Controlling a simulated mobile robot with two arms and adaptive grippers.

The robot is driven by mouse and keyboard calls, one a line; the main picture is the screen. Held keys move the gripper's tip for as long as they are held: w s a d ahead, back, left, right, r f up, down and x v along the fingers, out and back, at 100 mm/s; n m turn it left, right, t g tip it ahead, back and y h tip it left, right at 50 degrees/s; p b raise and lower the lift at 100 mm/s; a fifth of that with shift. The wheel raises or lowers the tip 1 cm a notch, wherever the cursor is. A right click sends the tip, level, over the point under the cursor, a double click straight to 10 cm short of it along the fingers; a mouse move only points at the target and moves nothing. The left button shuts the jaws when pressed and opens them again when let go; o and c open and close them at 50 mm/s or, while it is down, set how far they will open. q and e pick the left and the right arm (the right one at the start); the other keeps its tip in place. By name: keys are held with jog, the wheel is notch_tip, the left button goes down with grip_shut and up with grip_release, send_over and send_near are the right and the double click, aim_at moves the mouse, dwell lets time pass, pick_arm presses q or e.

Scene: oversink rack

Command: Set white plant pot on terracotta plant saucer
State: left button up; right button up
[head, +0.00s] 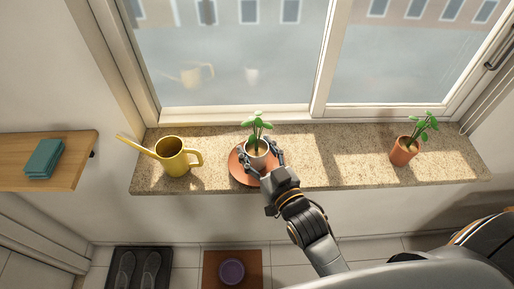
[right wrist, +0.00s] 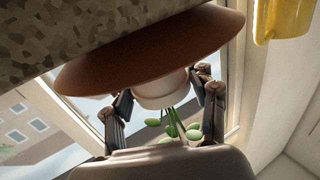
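The white plant pot (head: 257,161) holds a green seedling and stands upright over the terracotta plant saucer (head: 236,174), which lies on the stone sill. My right gripper (head: 260,157) reaches in from the front with a finger on each side of the pot. In the right wrist view the picture is upside down: the pot (right wrist: 160,95) sits between the two finger pads, which appear to touch it, and the saucer (right wrist: 140,50) is against or very close to its base. The exact contact under the pot is hidden. My left gripper is not in view.
A yellow watering can (head: 173,158) stands left of the saucer on the sill (head: 330,165). A terracotta pot with a plant (head: 403,152) stands at the right. The sill between is clear. The window is behind. A wooden shelf (head: 75,150) with a teal cloth is at the left.

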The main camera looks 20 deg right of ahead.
jog(key=shift+o, duration=1.3)
jog(key=shift+r, duration=0.15)
jog(key=shift+s, duration=0.3)
jog(key=s+d+b, duration=0.2)
jog(key=s+b, duration=0.1)
jog(key=s, duration=0.8)
jog(key=shift+s, duration=0.15)
